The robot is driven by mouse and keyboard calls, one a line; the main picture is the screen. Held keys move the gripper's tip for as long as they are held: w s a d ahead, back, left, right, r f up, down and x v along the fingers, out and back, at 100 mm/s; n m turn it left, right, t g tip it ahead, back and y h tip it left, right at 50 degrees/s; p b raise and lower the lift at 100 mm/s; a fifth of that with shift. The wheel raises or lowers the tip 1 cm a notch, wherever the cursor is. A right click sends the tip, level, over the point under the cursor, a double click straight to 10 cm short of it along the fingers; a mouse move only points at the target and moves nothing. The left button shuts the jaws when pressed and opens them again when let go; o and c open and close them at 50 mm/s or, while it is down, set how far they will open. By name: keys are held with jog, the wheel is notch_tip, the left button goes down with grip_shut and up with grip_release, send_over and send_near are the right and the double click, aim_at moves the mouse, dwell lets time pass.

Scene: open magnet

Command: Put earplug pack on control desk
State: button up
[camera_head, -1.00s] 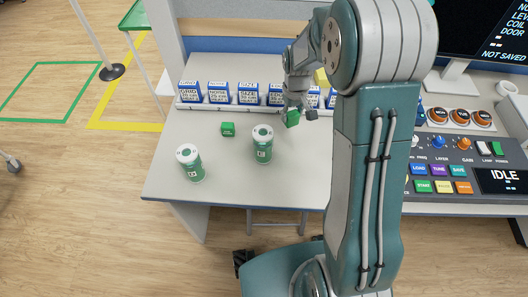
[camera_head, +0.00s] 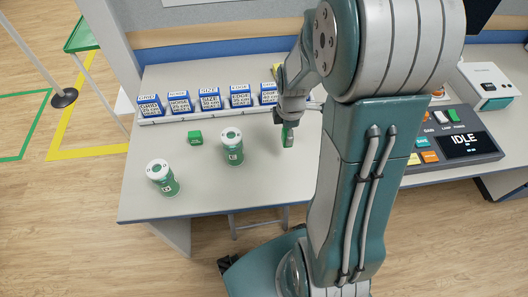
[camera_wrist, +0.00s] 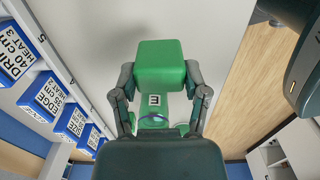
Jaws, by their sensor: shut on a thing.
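My gripper (camera_head: 288,122) is shut on a green box-shaped pack (camera_head: 287,138), which I take to be the earplug pack. In the wrist view the pack (camera_wrist: 160,64) sits between the two fingers (camera_wrist: 160,98), with a white "E" label below its green face. In the head view it is over the pale desk top (camera_head: 265,185), right of the canisters. Whether its lower end touches the desk is unclear. The control console (camera_head: 455,138) with the "IDLE" screen is at the right, partly hidden by my arm.
Two green-and-white canisters (camera_head: 232,147) (camera_head: 163,177) and a small green box (camera_head: 195,138) stand on the desk. A row of blue-and-white label blocks (camera_head: 210,100) lines its back. A white device (camera_head: 487,86) is at far right.

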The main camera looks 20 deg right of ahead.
jog(key=f, duration=0.5)
jog(key=shift+d+f, duration=0.15)
jog(key=shift+d, duration=0.15)
jog(key=shift+a+f, duration=0.15)
jog(key=shift+f, duration=1.8)
jog(key=o, duration=0.8)
